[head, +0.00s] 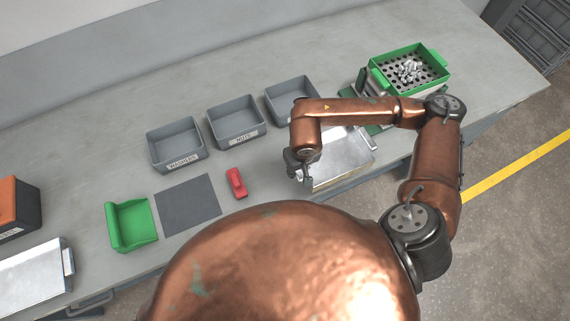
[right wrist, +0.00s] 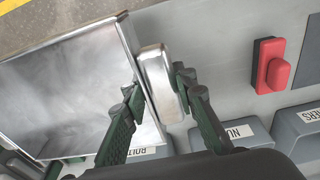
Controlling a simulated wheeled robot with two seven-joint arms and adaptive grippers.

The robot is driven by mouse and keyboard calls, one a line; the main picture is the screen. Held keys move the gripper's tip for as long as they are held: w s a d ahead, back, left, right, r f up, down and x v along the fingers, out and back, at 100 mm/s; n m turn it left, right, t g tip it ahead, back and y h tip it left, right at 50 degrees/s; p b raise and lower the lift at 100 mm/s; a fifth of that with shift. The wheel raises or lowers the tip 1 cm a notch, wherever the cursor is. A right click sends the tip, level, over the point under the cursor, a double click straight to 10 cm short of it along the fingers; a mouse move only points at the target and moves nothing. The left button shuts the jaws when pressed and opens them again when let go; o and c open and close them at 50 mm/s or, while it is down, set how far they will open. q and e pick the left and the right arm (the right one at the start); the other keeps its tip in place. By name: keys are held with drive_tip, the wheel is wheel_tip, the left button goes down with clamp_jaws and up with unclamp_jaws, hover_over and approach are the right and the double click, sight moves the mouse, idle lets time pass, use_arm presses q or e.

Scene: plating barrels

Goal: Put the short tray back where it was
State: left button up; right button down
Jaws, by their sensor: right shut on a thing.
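A shiny metal tray (head: 343,160), which I take to be the short tray, is at the front right of the bench, partly hidden under my right forearm. It also fills the left of the right wrist view (right wrist: 65,85). My right gripper (head: 302,168) is shut on the handle (right wrist: 160,82) at the tray's left end, one finger on each side of it. I cannot tell whether the tray rests on the bench or is slightly raised. Another metal tray (head: 32,280) with an end handle lies at the lower left, cut off by the picture edge. My left gripper is not in view.
Grey bins (head: 175,145), (head: 236,121) and (head: 292,100) stand in a row behind. A red object (head: 236,183), a dark mat (head: 188,205) and a green holder (head: 131,225) lie left of my gripper. A green perforated basket (head: 382,79) with metal parts stands far right.

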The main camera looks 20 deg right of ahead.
drive_tip(key=w+a+f, duration=0.2)
drive_tip(key=w, duration=0.2)
hover_over(280, 171)
drive_tip(key=f, duration=0.4)
drive_tip(key=shift+s+f+p, duration=0.3)
drive_tip(key=shift+s+p, duration=0.1)
drive_tip(key=shift+w+a+f, duration=0.1)
drive_tip(key=shift+w+f, duration=0.1)
drive_tip(key=shift+f, duration=0.15)
wheel_tip(280, 171, down, 3)
drive_tip(key=shift+f+p, duration=0.1)
drive_tip(key=shift+p, duration=0.35)
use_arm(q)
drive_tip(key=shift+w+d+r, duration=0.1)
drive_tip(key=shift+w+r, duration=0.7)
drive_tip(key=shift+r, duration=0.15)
use_arm(e)
drive_tip(key=shift+w, duration=0.1)
drive_tip(key=shift+f, duration=0.15)
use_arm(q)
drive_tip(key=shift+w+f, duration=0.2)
use_arm(e)
drive_tip(key=c, duration=1.6)
unclamp_jaws()
